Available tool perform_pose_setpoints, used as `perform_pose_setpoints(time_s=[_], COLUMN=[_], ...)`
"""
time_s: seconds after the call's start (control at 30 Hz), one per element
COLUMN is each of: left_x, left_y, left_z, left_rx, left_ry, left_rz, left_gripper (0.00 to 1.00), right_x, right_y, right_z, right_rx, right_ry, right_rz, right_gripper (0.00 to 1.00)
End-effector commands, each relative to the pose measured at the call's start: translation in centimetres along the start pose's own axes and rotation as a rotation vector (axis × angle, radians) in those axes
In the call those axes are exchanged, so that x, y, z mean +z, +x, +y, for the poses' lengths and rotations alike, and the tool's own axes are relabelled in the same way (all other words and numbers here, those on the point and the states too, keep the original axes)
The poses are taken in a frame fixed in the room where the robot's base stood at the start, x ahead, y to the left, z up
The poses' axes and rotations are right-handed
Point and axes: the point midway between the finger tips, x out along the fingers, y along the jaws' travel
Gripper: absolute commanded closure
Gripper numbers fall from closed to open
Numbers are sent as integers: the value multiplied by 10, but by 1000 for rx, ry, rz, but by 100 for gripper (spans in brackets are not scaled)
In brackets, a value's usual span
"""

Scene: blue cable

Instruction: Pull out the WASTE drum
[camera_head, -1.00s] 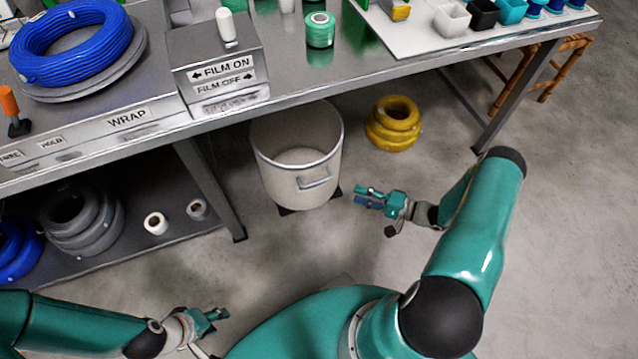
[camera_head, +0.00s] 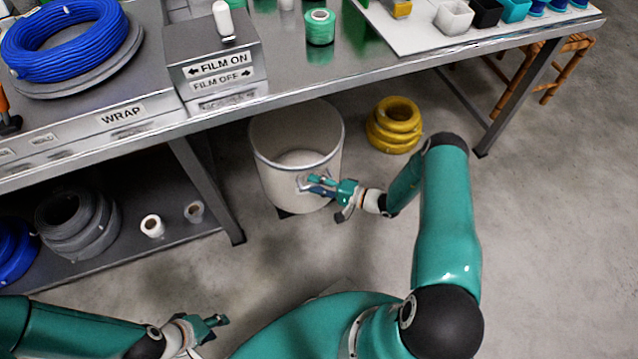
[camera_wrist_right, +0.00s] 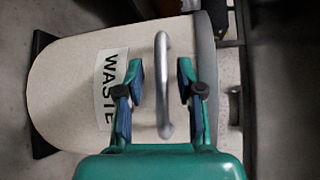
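The white WASTE drum (camera_head: 277,180) stands on the floor under the front edge of the bench. In the right wrist view the drum (camera_wrist_right: 75,90) shows its WASTE label (camera_wrist_right: 109,85) and a grey bar handle (camera_wrist_right: 163,85). My right gripper (camera_head: 312,186) is at the drum's front, by the handle. In the right wrist view the gripper (camera_wrist_right: 160,85) is open, with a finger on each side of the handle and gaps between. My left gripper (camera_head: 222,321) is low at the left, away from the drum; its fingers look apart.
The steel bench (camera_head: 330,72) runs above the drum, with a bench leg (camera_head: 210,190) just left of it. Yellow coils (camera_head: 393,127) lie on the floor to its right. A lower shelf (camera_head: 110,255) holds coils and white rolls. The floor in front is clear.

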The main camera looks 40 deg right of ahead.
Motion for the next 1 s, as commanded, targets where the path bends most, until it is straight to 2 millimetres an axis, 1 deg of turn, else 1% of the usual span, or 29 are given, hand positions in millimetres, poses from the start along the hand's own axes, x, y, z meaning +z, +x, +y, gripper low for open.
perform_pose_setpoints(time_s=[0.13,0.17,0.3,0.37,0.4,0.67,0.7,0.83,0.93,1.0], left_x=[0,0,0,0,0,0,1,0,0,0], left_y=[0,0,0,0,0,0,0,-1,-4,-7], left_z=[0,0,0,0,0,0,1,0,1,3], left_rx=[0,0,0,0,0,0,1,0,0,0], left_ry=[0,0,0,0,0,0,5,0,0,0], left_rz=[0,0,0,0,0,0,-2,0,0,0], left_gripper=[60,60,60,60,60,60,60,60,60,60], right_x=[0,0,0,0,0,0,-10,-2,5,13], right_y=[0,0,0,-1,-1,-1,-8,-2,-3,-5], right_z=[0,0,0,0,0,1,1,1,1,2], right_rx=[0,0,0,0,0,2,2,4,5,7], right_ry=[0,0,0,0,0,1,-3,1,1,3], right_rz=[0,0,0,0,0,1,7,3,-3,-10], right_gripper=[63,64,88,98,100,100,100,100,100,100])
